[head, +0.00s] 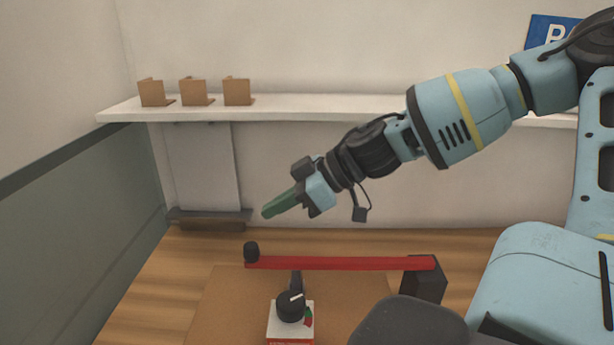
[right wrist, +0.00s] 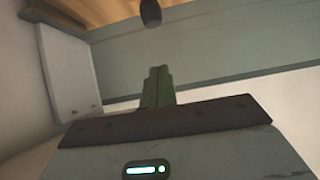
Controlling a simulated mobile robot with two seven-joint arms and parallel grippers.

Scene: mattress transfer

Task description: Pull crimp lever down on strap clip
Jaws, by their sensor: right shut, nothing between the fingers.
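A long red lever (head: 340,263) lies nearly level across the lower part of the head view. Its left end carries a black knob (head: 251,252), and its right end meets a dark block (head: 424,282). My right gripper (head: 268,211) has green fingers, closed together and empty. It is above the knob and apart from it in the head view. The right wrist view shows the closed fingers (right wrist: 159,78), with the dark knob (right wrist: 150,13) beyond them at the top edge. I cannot make out a strap clip clearly. My left gripper is not in view.
A brown tabletop (head: 225,305) lies below the lever. A small white and red box (head: 290,332) with a black dial (head: 291,305) stands in front of the lever. A white shelf (head: 330,107) at the back holds several brown brackets (head: 196,92).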

